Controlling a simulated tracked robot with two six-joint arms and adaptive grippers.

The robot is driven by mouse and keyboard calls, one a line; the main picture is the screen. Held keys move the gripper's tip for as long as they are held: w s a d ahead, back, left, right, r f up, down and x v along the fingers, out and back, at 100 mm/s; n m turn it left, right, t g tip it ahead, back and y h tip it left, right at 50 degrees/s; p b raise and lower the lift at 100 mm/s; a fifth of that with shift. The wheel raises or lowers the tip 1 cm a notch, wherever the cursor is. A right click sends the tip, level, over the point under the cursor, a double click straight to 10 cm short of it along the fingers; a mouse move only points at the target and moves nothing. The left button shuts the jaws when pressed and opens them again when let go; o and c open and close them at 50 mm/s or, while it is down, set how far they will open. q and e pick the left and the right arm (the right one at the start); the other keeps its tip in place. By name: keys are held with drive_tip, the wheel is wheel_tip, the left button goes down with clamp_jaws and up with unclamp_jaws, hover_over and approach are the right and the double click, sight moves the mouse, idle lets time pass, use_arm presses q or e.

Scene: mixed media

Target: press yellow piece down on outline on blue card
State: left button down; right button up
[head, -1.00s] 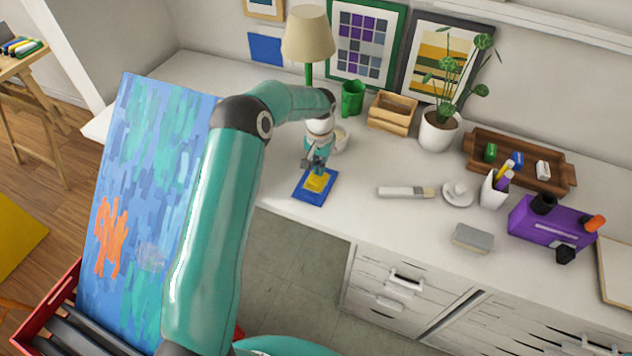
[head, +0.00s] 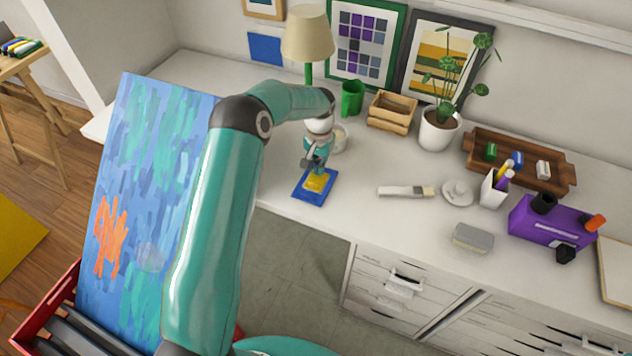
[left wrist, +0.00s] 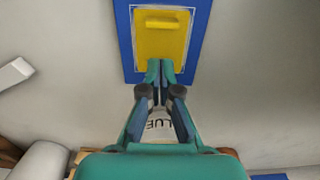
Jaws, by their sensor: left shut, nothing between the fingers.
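The blue card (head: 304,194) lies flat on the white counter. The yellow piece (head: 318,182) lies on it. In the left wrist view, the yellow piece (left wrist: 150,48) has a raised bar near its far end and sits on the blue card (left wrist: 202,40), inside a thin pale outline that shows along its sides and far edge. My left gripper (head: 318,170) is shut and empty, pointing down at the piece's near part in the wrist view (left wrist: 160,68). I cannot tell whether the fingertips touch it. The piece's edge by the fingertips is partly hidden. My right gripper is not seen.
A brush (head: 405,192), a small white dish (head: 458,192) and a grey block (head: 473,237) lie to the right of the card. A lamp (head: 308,38), green mug (head: 352,97) and wooden crate (head: 392,112) stand behind.

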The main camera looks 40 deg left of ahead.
use_arm(q)
drive_tip(key=shift+f+b, duration=0.65)
drive_tip(key=shift+f, duration=0.15)
idle(0.9)
drive_tip(key=shift+s+f+b, duration=0.1)
drive_tip(key=shift+f+b, duration=0.1)
drive_tip(key=shift+b, duration=0.15)
idle(2.9)
drive_tip(key=shift+r, duration=0.15)
drive_tip(key=shift+r+p, duration=1.9)
drive_tip(key=shift+r, duration=1.65)
wheel_tip(320, 180, up, 12)
drive_tip(key=shift+f, duration=0.15)
